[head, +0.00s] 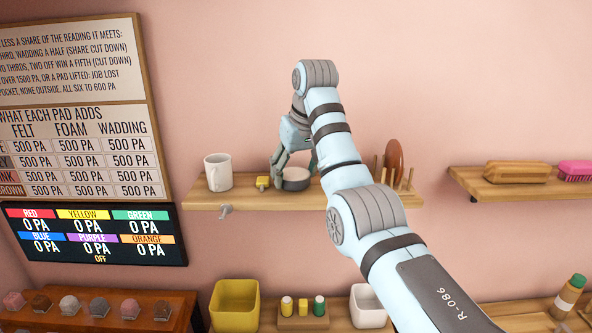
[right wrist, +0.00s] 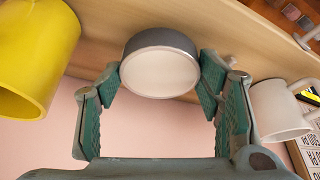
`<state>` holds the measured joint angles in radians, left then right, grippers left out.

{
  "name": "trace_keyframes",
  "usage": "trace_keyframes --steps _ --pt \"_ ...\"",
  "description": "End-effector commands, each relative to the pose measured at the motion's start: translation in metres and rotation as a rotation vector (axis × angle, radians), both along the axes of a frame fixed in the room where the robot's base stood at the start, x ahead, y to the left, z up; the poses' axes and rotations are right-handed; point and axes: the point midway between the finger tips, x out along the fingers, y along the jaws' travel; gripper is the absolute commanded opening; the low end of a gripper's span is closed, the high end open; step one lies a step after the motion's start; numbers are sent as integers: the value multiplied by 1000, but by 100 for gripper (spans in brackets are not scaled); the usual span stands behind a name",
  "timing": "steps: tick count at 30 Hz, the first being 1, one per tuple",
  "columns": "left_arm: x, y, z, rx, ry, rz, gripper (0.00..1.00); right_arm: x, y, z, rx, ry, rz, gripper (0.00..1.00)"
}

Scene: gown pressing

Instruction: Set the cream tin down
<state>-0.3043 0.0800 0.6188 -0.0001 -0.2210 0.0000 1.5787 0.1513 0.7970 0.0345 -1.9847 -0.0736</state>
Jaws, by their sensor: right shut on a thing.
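The cream tin (head: 296,184) is a short round grey tin with a pale face, at the wooden shelf (head: 250,200) in the head view. My right gripper (head: 295,174) reaches down over it with one finger on each side. In the right wrist view, the cream tin (right wrist: 160,72) sits between the green finger pads of my right gripper (right wrist: 160,84), which are shut on its sides. The shelf wood lies behind it. I cannot tell whether the tin's base touches the shelf. My left gripper is not in view.
On the shelf, a white mug (head: 218,172) and a small yellow item (head: 262,183) stand left of the tin; wooden pegs (head: 398,180) and a brown oval object (head: 394,158) stand right. A yellow rounded thing (right wrist: 35,55) is near in the wrist view. Brushes lie on another shelf.

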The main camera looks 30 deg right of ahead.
Motion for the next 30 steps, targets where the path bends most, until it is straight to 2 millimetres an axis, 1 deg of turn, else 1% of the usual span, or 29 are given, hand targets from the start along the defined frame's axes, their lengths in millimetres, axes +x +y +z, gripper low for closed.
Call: trace_keyframes --steps 11,12,16,17,30 --pt "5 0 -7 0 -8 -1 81 0 0 -8 0 -2 0 21" --pt "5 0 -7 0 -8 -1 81 0 0 -8 0 -2 0 62" --pt "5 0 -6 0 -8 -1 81 0 0 -8 0 -1 0 82" --pt "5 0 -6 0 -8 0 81 0 0 -8 0 -1 0 84" --pt "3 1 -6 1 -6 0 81 0 0 -8 0 0 0 84"
